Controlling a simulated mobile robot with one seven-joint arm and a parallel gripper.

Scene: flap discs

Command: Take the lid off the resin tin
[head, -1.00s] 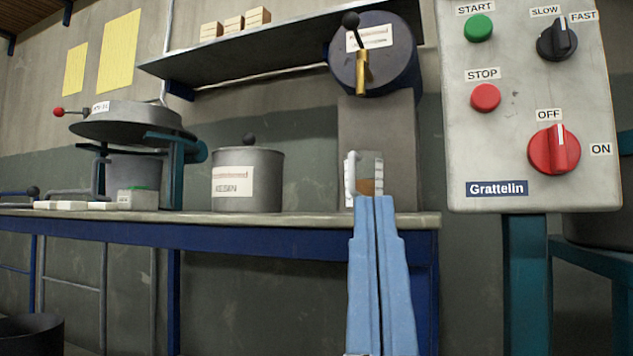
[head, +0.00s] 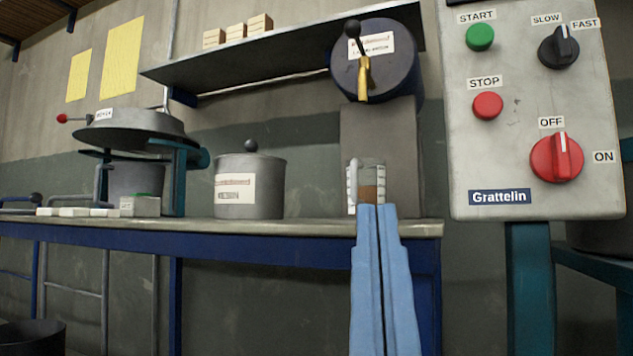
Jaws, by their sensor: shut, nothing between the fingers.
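The resin tin (head: 266,200) is a grey cylinder with a white label, standing upright on the workbench left of centre in the head view. Its lid (head: 250,157) is on, with a round dark knob (head: 250,145) on top. My gripper (head: 377,208) has pale blue fingers pointing up, shut and empty. It is at the bench's front edge, right of the tin and well apart from it. The fingertips overlap the foot of a measuring jug in the picture.
The jug (head: 371,180) with brown contents stands before a grey column under a dark drum (head: 376,65). A shelf (head: 270,57) hangs above the tin. A control panel (head: 530,120) is at right. The bench (head: 300,228) is bare between tin and jug.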

